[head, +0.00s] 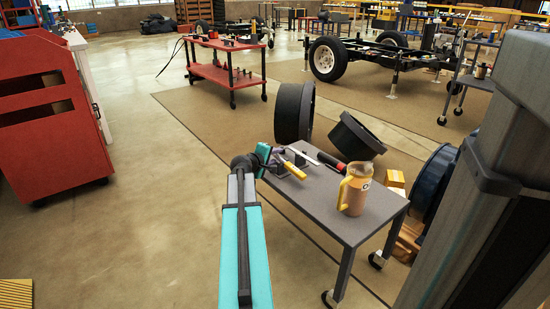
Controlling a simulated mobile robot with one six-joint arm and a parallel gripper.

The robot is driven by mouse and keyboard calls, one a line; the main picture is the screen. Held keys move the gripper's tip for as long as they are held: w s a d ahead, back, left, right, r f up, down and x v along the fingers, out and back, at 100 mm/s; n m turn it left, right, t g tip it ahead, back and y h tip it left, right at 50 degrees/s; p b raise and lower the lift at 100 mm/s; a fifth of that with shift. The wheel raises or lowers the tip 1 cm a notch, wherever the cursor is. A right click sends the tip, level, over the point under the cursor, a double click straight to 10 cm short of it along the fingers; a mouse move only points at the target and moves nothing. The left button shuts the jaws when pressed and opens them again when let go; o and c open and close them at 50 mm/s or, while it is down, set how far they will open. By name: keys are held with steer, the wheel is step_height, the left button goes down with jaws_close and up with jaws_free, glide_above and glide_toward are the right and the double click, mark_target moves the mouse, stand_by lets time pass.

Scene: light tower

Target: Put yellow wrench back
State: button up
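A small yellow tool (294,170), which looks like the yellow wrench, shows at the far left corner of the grey table (330,205). My gripper (287,160) is over that same corner, right beside the yellow tool. The gripper is small and dark here, so I cannot tell whether its fingers are open or shut, or whether they touch the tool. My teal arm comes in from the bottom of the head view and bends toward the table.
On the table are an orange jug (354,190), a red-and-black handle (331,162) and a flat silver piece (304,152). Large black rings (294,112) stand behind it. A red cart (226,75) is farther back and a red cabinet (45,115) stands left. Floor between is clear.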

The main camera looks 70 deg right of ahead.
steer(key=shift+f, duration=0.1)
steer(key=shift+f, duration=0.15)
steer(key=s+p+v, duration=0.1)
steer(key=p+v, duration=0.4)
steer(key=v, duration=0.8)
steer(key=shift+a+r, duration=0.35)
steer(key=shift+w, duration=0.15)
